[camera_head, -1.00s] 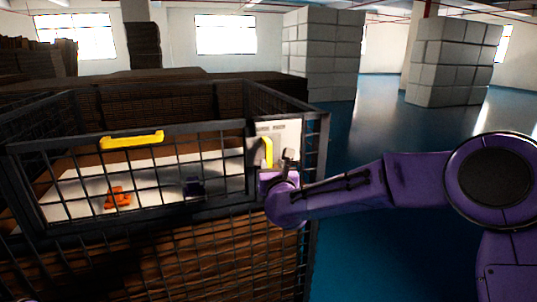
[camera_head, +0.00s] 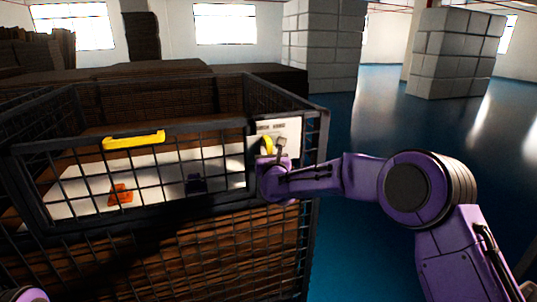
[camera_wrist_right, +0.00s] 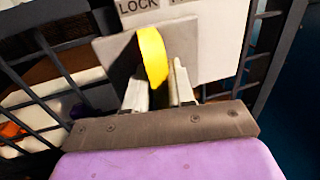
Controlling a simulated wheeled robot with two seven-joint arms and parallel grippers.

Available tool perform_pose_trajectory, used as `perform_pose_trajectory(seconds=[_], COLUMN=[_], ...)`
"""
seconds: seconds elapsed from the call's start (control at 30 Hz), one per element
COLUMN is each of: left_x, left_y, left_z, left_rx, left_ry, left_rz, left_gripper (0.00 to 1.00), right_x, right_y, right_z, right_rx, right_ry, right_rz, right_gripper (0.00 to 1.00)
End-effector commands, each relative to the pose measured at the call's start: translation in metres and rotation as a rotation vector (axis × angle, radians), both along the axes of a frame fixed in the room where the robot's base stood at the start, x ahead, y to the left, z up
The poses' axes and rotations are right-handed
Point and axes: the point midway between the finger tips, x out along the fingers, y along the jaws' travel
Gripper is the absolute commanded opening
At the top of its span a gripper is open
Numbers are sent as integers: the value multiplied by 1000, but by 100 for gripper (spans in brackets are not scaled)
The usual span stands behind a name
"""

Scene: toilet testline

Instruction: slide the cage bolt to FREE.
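The yellow bolt handle (camera_head: 266,145) is on a pale plate at the cage's top right corner. In the right wrist view the handle (camera_wrist_right: 153,58) curves down in front of a grey block, under a label reading LOCK (camera_wrist_right: 138,5). A second label to its right is cut off. My right gripper (camera_head: 275,152) is at the handle. In the wrist view its two fingers (camera_wrist_right: 160,85) stand on either side of the handle's lower end. Whether they press on it I cannot tell.
The dark wire cage (camera_head: 225,207) fills the left. A yellow bar handle (camera_head: 134,140) is on its top rail. An orange object (camera_head: 120,195) and a dark object (camera_head: 195,184) show behind the mesh. Blue floor (camera_head: 365,245) right of the cage is open.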

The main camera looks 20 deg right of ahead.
Motion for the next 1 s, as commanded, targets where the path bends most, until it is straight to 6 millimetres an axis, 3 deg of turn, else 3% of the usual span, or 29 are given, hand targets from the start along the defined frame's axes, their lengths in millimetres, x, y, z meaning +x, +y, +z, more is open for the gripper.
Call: perform_pose_trajectory(seconds=[0.33,0.7,0.73,0.77,0.8,1.0], left_x=[0,0,0,0,0,0], left_y=[0,0,0,0,0,0], left_z=[-41,-41,-41,-41,-41,-41], left_rx=[0,0,0,0,0,0], left_ry=[0,0,0,0,0,0], left_rz=[0,0,0,0,0,0], left_gripper=[43,43,43,43,43,43], right_x=[0,0,0,0,0,0], right_y=[-52,-63,-63,-63,-63,-59], right_z=[-5,0,0,0,0,0], right_rx=[6,0,0,0,0,0], right_ry=[-2,0,0,0,0,0], right_rz=[-5,-5,-6,-6,-5,-1], right_gripper=[0,0,27,37,41,41])
